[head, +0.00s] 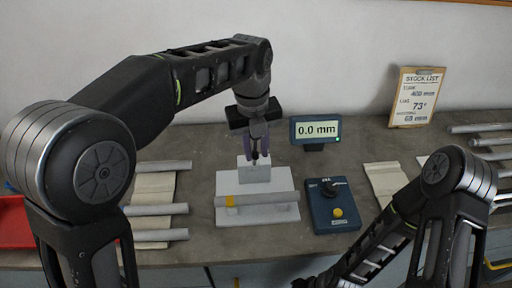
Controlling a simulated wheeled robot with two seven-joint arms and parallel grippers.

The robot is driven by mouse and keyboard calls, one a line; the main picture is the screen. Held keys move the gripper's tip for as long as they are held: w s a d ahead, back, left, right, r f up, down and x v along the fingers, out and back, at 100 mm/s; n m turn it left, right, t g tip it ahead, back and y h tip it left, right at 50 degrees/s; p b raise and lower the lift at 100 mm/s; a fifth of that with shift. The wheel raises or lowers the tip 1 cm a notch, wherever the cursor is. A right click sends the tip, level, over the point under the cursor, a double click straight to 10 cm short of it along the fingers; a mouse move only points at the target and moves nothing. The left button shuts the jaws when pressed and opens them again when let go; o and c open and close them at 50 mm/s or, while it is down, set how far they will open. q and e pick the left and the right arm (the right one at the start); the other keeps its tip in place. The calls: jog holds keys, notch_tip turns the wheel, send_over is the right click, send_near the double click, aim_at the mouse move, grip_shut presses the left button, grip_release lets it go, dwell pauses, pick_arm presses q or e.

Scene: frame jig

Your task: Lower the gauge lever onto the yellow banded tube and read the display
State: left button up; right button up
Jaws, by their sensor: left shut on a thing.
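The yellow banded tube (265,200) lies level across the pale gauge base (258,216), its yellow band near the left end. I cannot tell whether the lever touches the tube. The display (317,130) reads 0.0 mm, with a green light at its lower right. My right gripper (308,283) is dark and cut off at the bottom edge.
A blue box (332,218) with a black knob and yellow button stands right of the gauge. Grey tubes lie on pale mats at left (160,210) and right. A stock list clipboard (417,97) leans on the wall. A red tray (16,222) is at far left.

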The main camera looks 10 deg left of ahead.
pick_arm(q)
jog(key=shift+s+d+f+b, duration=0.1)
jog(key=shift+s+f+b, duration=0.15)
jog(key=shift+b, duration=0.55)
jog(key=s+f+t+b, duration=0.1)
jog(key=b, duration=0.2)
jog(key=s+t+b, duration=0.1)
jog(key=t+b, duration=0.1)
jog(key=b, duration=0.1)
jog(key=s+f+t+y+b, duration=0.1)
jog(key=b, duration=0.2)
jog(key=shift+s+d+f+t+b, duration=0.2)
jog(key=shift+d+f+t+b, duration=0.1)
jog(key=shift+f+t, duration=0.1)
jog(key=shift+s+f+t+b, duration=0.1)
jog(key=shift+s+t+b, duration=0.2)
jog(key=shift+t+b, duration=0.15)
jog(key=shift+s+d+f, duration=0.1)
jog(key=shift+s+f, duration=0.15)
jog(key=shift+s, duration=0.05)
jog(key=o, duration=0.8)
jog(key=shift+r, duration=0.1)
jog(key=shift+v, duration=3.8)
